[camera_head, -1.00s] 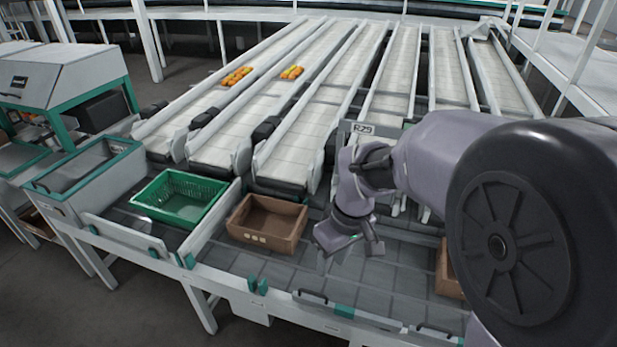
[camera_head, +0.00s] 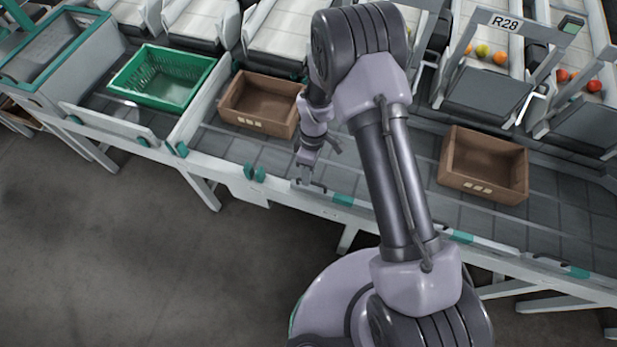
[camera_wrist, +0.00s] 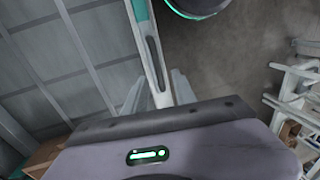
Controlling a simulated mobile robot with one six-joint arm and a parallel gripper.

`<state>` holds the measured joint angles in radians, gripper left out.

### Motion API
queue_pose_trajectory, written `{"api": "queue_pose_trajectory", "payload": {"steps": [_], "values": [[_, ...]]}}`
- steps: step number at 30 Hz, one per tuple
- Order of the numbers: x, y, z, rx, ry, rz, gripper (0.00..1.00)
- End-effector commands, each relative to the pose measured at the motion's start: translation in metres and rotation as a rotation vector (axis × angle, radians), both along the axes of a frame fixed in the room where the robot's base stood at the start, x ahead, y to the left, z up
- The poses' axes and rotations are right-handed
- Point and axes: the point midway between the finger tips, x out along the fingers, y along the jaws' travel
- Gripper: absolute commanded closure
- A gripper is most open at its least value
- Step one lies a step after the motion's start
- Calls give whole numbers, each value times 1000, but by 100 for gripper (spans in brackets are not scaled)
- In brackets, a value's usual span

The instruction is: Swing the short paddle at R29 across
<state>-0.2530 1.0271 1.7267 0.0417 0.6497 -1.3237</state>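The R29 sign and the short paddle there do not show now; my arm covers that stretch of lanes in the head view. My gripper (camera_head: 308,182) hangs by the front rail (camera_head: 345,200) of the sorting bench, right of and below the left brown crate. In the wrist view, pale finger shapes (camera_wrist: 172,88) show at the rail (camera_wrist: 151,58), which has a dark slot and a teal end. Whether they touch it, or how far apart they are, is unclear. No held object can be made out.
A left brown crate (camera_head: 236,120), a green crate (camera_head: 140,98) and a right brown crate (camera_head: 446,180) stand on the grey bench. Dark floor (camera_head: 120,260) lies open in front.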

Motion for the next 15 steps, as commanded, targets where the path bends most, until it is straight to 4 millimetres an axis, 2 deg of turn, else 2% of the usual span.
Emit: {"api": "queue_pose_trajectory", "payload": {"steps": [1,4,12,14,15], "values": [[-2,1,-9,0,2,-1,67],[-3,1,-16,0,0,0,67],[-3,1,-17,0,0,0,67],[-3,1,-17,0,0,-1,77],[-3,1,-17,0,0,-1,85]]}}
